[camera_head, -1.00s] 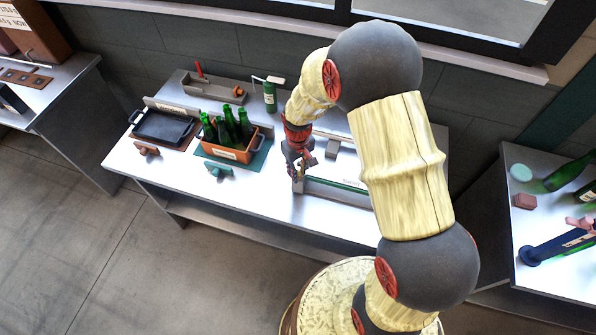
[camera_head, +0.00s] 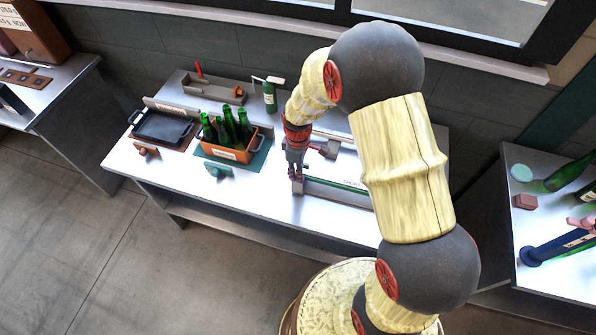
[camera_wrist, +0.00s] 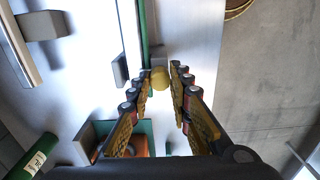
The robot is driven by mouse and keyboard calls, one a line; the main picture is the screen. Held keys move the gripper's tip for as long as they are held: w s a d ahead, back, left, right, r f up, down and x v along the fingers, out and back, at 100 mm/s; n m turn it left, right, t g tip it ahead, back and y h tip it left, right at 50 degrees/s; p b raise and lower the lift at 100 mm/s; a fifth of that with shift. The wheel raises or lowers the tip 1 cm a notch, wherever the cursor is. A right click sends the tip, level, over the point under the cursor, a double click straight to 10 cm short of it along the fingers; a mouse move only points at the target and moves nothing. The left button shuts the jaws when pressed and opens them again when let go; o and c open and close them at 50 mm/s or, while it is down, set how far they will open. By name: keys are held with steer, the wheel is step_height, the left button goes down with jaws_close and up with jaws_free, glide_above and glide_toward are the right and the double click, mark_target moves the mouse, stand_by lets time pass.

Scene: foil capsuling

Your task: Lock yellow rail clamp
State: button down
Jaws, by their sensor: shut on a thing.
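The yellow clamp knob (camera_wrist: 160,78) shows between my fingertips in the wrist view, at the end of a grey fitting beside the rail. My gripper (camera_wrist: 161,80) is shut on this knob; its two fingers flank it closely. In the head view my gripper (camera_head: 297,184) points down at the left end of the rail (camera_head: 335,186), which has a green strip along it. The yellow clamp is hidden or too small to make out there. I cannot tell the clamp's lock position.
An orange crate (camera_head: 228,154) with green bottles stands left of my gripper, beside a black tray (camera_head: 162,127). A green bottle-like dispenser (camera_head: 270,97) stands behind. Another table (camera_head: 545,260) is at the right. The front left of the worktable is bare.

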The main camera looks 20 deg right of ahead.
steer(key=shift+w, duration=0.1)
stand_by(0.4)
steer(key=c, duration=1.6)
jaws_free()
steer(key=shift+c, duration=0.2)
step_height(320, 180, up, 12)
